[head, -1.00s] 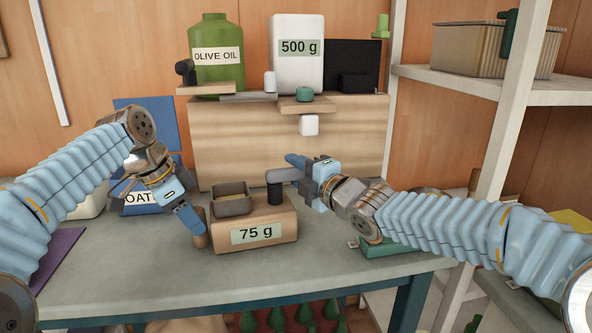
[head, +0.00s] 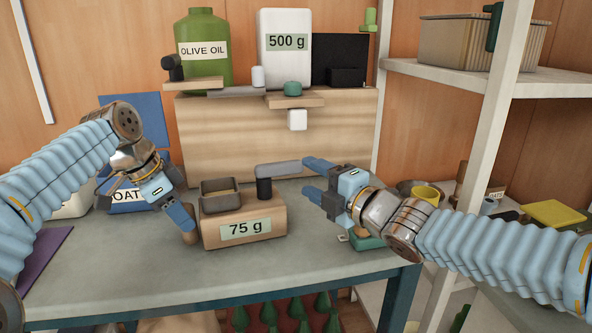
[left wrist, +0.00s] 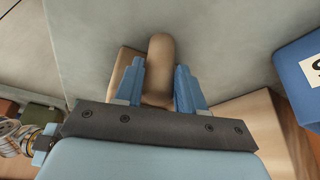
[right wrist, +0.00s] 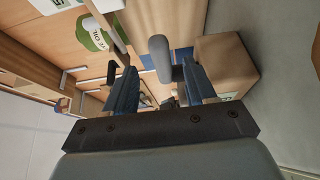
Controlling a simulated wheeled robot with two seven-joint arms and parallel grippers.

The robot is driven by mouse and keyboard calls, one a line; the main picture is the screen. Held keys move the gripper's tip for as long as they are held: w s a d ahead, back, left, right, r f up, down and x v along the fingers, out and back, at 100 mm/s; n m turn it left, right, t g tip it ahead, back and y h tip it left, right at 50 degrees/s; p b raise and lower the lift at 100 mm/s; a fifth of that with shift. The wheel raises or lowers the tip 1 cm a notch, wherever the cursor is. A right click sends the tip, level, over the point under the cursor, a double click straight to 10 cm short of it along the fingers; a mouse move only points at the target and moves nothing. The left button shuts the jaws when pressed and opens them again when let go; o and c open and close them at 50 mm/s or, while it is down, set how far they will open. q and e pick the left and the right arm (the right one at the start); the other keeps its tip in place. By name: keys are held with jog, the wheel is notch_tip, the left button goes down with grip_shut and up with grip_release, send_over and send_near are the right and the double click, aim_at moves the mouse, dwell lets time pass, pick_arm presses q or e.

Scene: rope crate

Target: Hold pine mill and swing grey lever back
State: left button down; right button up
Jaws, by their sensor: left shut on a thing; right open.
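The pine mill (head: 218,235) is a light wooden block on the table with a "75 g" label and a grey open hopper (head: 220,200) on top. My left gripper (head: 189,230) is shut on the mill's brown wooden peg (left wrist: 160,58) at its left side; the left wrist view shows a finger on each side. The grey lever (head: 282,168) sits on a dark post (head: 264,188) and points right. My right gripper (head: 310,178) is open just right of the lever's end. In the right wrist view, the lever (right wrist: 159,58) appears between the fingertips, nearer the right one.
Behind stands a wooden box (head: 200,130) bearing an olive oil jug (head: 203,75), a white "500 g" container (head: 285,75) and another grey lever (head: 236,91). A blue oats box (head: 130,208) is behind my left arm. A shelf post (head: 480,160) stands at right. The front table is clear.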

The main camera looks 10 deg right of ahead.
aim_at(283, 166)
jog(key=v, duration=0.3)
jog(key=w+a+n+g+y, duration=0.1)
jog(key=w+a, duration=0.1)
jog(key=w, duration=0.1)
jog(key=w+a+n+g+y, duration=0.1)
jog(key=w+a+n+y, duration=0.1)
jog(key=w, duration=0.1)
jog(key=w+a+n+g+y, duration=0.1)
jog(key=w+a+g+y, duration=0.1)
jog(key=w, duration=0.2)
jog(key=shift+w+a, duration=0.1)
dwell(0.6)
jog(key=shift+c, duration=0.3)
grip_shut()
